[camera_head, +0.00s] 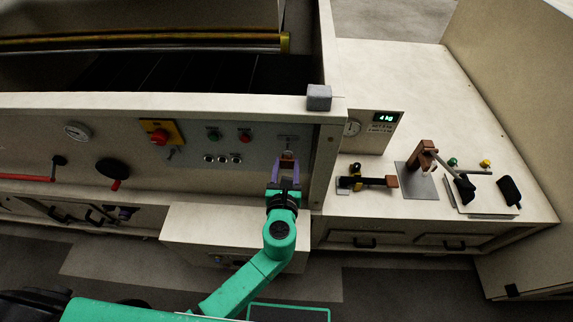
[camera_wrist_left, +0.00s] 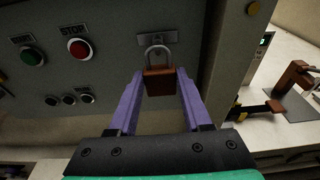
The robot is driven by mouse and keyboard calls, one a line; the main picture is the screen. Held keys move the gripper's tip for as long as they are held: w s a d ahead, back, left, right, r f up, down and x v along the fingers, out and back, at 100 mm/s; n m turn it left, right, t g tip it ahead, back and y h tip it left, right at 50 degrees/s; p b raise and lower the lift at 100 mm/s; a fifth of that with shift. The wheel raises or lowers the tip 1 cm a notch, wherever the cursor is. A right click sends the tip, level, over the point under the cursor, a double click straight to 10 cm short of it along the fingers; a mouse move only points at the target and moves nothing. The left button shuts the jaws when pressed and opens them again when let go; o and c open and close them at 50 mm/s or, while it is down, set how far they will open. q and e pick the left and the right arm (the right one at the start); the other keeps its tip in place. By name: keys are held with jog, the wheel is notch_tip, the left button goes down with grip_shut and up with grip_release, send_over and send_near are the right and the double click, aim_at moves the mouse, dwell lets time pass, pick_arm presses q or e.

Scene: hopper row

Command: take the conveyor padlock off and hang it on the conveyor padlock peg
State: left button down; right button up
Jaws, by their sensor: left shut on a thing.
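The conveyor padlock (camera_wrist_left: 160,82) has a red-brown body and a pale metal shackle pointing up. It is at the small metal plate (camera_wrist_left: 157,38) on the grey control panel. Whether the shackle passes through a fitting on the plate is too small to tell. My left gripper (camera_head: 286,166) is shut on the padlock's body, with a purple finger on each side in the left wrist view (camera_wrist_left: 161,88). The padlock also shows, small, in the head view (camera_head: 287,156). I cannot make out a padlock peg for certain. My right gripper is not in view.
The panel holds a red emergency button (camera_head: 159,137), a green start button (camera_head: 213,135) and a red stop button (camera_head: 245,137). A grey block (camera_head: 319,97) sits on the ledge above. To the right, a bench (camera_head: 470,130) carries a lever tool (camera_head: 427,158) and other items.

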pick_arm(q)
jog(key=shift+r, duration=0.1)
jog(key=shift+w, duration=1.5)
jog(key=shift+f, duration=0.2)
jog(key=shift+f, duration=0.25)
